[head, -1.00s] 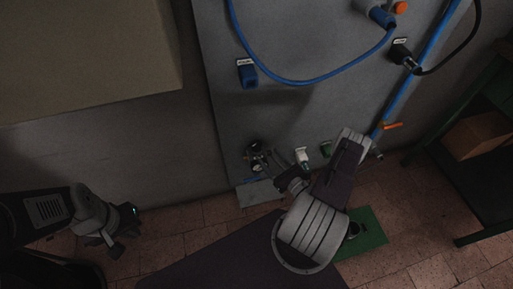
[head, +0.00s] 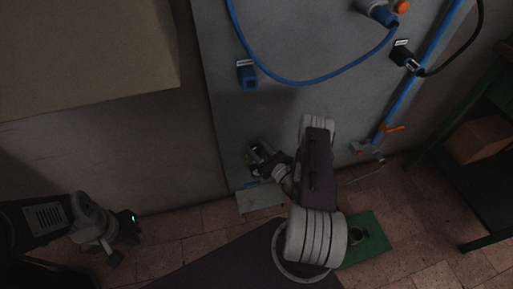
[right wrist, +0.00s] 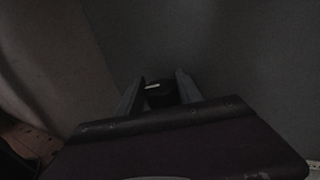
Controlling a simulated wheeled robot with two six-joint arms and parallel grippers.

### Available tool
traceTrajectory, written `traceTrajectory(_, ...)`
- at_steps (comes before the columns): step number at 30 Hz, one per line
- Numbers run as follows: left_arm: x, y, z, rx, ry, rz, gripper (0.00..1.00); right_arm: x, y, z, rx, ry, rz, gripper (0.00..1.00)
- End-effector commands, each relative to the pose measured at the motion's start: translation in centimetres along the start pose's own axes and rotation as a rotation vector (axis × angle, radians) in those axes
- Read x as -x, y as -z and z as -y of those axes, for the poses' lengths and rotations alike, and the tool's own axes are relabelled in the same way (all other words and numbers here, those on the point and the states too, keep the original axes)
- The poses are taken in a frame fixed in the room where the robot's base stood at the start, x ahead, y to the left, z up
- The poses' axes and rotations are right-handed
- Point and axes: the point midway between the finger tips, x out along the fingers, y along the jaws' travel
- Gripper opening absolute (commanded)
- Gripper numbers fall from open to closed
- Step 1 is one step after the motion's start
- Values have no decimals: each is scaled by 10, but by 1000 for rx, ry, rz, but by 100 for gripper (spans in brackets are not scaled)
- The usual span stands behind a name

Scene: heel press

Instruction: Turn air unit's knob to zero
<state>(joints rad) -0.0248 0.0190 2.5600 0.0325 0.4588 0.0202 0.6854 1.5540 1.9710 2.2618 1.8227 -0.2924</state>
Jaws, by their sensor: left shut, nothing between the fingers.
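The air unit (head: 255,150) is low on the grey panel in the head view, mostly hidden behind my right gripper (head: 265,165). In the right wrist view its dark round knob (right wrist: 162,96) with a white pointer mark shows between the two fingers of my right gripper (right wrist: 158,86). The fingers are apart, one on each side of the knob; I cannot tell whether they touch it. The pointer lies nearly level in that view. The scale is too dark to read. My left gripper (head: 124,228) is shut and empty at the lower left, away from the panel.
The grey panel (head: 290,120) carries a blue hose (head: 300,82), a blue socket (head: 247,75), a black plug (head: 405,57) and an orange-handled valve (head: 393,129). A dark shelf with a cardboard box (head: 482,138) stands at right.

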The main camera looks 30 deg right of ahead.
Motion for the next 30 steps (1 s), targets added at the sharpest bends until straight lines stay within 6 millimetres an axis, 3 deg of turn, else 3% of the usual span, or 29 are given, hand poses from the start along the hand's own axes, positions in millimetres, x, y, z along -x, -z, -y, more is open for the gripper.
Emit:
traceTrajectory(1,0,0,0,0,0,0,0,0,0,0,0,0,0,12)
traceTrajectory(2,0,0,0,0,0,0,0,0,0,0,0,0,0,3)
traceTrajectory(3,0,0,0,0,0,0,0,0,0,0,0,0,0,2)
traceTrajectory(14,-5,0,0,0,0,0,0,0,1,2,2,-82,0,2)
traceTrajectory(23,-23,-2,0,0,0,0,0,0,5,2,8,-329,0,2)
traceTrajectory(30,-51,-5,1,0,0,0,0,0,8,2,9,-558,-2,2)
